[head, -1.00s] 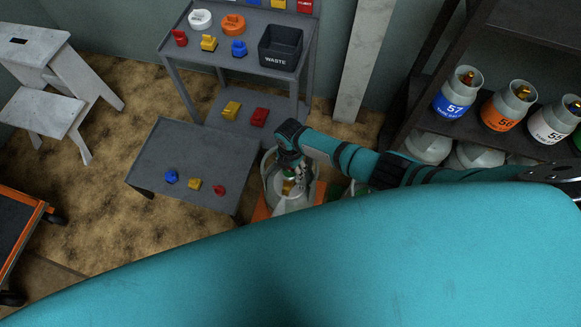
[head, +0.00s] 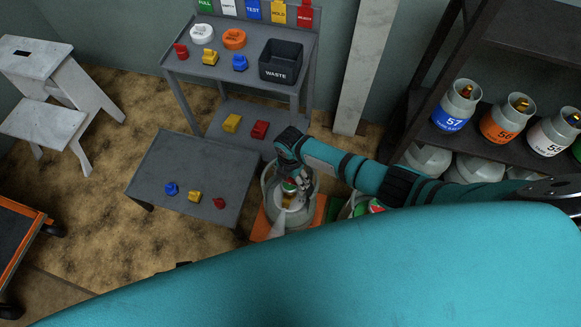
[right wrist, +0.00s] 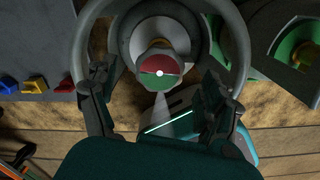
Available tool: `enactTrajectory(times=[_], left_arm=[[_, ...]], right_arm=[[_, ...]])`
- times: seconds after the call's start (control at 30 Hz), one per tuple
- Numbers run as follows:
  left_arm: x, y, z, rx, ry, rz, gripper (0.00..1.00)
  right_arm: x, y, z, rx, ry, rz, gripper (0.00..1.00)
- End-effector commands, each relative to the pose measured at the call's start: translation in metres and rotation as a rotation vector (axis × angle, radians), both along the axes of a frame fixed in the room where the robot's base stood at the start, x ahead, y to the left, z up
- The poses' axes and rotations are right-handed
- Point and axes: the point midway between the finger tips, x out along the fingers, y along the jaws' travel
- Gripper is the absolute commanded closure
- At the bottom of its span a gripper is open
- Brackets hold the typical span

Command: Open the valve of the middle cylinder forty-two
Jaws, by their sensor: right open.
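A grey gas cylinder (head: 272,219) stands upright on an orange base (head: 260,229); its number cannot be read. Its round valve knob (right wrist: 160,71), half red and half green, sits inside the grey collar ring (right wrist: 124,30) in the right wrist view. My right gripper (head: 303,181) is over the top of this cylinder, pointing down. In the right wrist view my right gripper (right wrist: 160,98) is open, with one finger on each side below the knob, apart from it. My left gripper is not in view.
A neighbouring cylinder with green and red on top (head: 373,207) stands just right. A low grey table (head: 190,160) with coloured knobs is to the left. A grey shelf unit with a waste bin (head: 281,62) stands behind. A dark rack holds numbered cylinders, including 57 (head: 452,118).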

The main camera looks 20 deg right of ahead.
Motion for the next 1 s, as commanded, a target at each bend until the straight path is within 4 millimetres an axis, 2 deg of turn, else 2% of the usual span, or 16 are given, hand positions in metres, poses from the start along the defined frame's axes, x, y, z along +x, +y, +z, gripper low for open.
enactTrajectory(times=[0.3,0.5,0.67,1.0], left_arm=[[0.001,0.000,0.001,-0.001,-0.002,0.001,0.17],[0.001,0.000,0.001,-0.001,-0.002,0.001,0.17],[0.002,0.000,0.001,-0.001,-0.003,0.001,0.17],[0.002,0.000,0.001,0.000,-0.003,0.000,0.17]], right_arm=[[0.000,-0.001,0.062,0.000,-0.003,0.001,0.17],[0.000,0.000,0.090,-0.001,-0.001,0.000,0.17],[-0.001,-0.001,0.097,-0.002,0.001,0.001,0.17],[-0.001,0.000,0.098,-0.001,0.001,0.000,0.17]])
